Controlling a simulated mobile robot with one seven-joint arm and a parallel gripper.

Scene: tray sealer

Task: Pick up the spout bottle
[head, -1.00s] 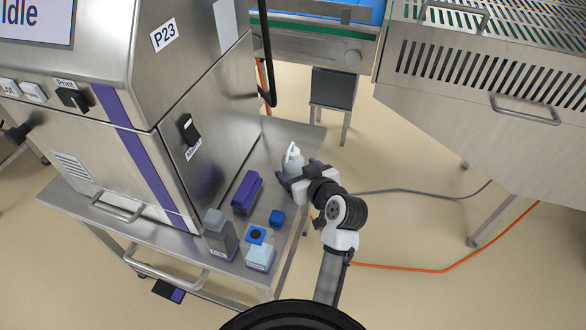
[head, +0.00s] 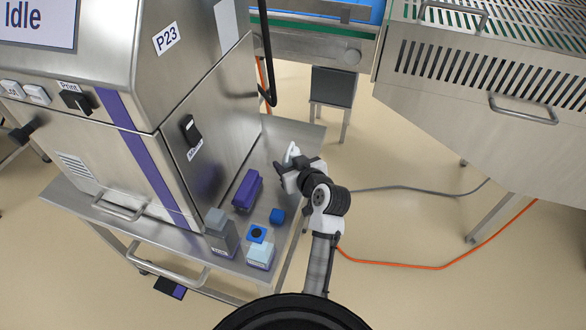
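The spout bottle (head: 291,154) is pale, with a white spout on top. It stands at the far right part of the steel cart's top. My gripper (head: 296,166) is at the bottle, on its near side. Its dark fingers look spread apart, one to the left and one to the right of the bottle. The gripper hides the lower part of the bottle, and I cannot tell whether the fingers touch it.
The steel machine (head: 185,110) stands close on the left. Open floor lies to the right.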

